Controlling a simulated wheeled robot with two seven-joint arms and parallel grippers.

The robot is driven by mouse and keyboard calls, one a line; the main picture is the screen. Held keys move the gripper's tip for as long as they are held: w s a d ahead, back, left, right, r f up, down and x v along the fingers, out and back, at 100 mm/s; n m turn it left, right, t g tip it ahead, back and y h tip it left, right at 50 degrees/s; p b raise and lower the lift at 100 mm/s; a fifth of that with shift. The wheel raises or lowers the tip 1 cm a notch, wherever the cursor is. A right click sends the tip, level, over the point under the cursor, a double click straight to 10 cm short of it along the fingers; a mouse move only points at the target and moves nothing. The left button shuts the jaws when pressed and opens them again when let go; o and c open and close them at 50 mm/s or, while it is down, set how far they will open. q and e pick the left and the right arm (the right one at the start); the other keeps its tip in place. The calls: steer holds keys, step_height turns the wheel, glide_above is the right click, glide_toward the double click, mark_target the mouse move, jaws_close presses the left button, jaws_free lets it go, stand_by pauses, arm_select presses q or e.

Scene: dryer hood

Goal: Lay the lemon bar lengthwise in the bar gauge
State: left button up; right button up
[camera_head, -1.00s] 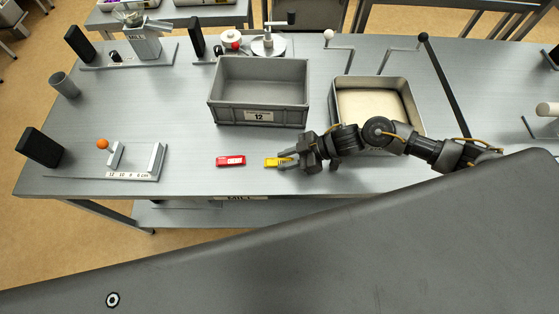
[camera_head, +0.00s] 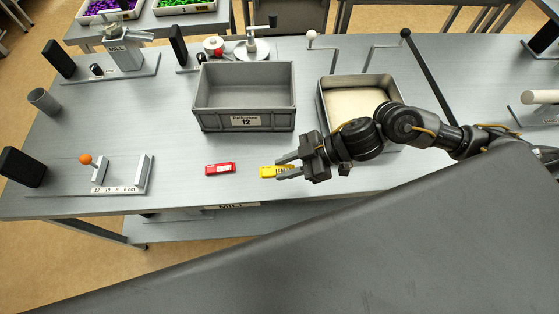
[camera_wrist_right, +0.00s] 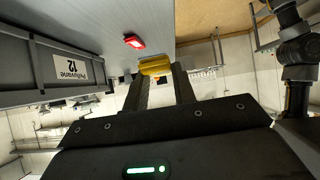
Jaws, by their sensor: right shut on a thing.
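The lemon bar (camera_head: 270,171) is a small yellow bar with a marked label. My right gripper (camera_head: 284,168) is shut on its right part, near the table's front edge. In the right wrist view the lemon bar (camera_wrist_right: 155,66) sits between the fingertips (camera_wrist_right: 157,75). I cannot tell whether it touches the table. The bar gauge (camera_head: 105,184) is at the left front of the table, with a centimetre scale, an upright end block and an orange-knobbed slider. It holds no bar. My left gripper is not in view.
A red bar (camera_head: 220,169) lies just left of the lemon bar and also shows in the right wrist view (camera_wrist_right: 134,41). A grey crate (camera_head: 243,122) labelled 12 stands behind. A metal tray (camera_head: 324,107) is behind my right arm. A black block (camera_head: 21,167) stands left of the gauge.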

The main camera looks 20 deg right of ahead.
steer(key=s+r+p, duration=0.2)
steer(key=s+r, duration=0.1)
steer(key=s, duration=0.4)
steer(key=shift+s, duration=0.3)
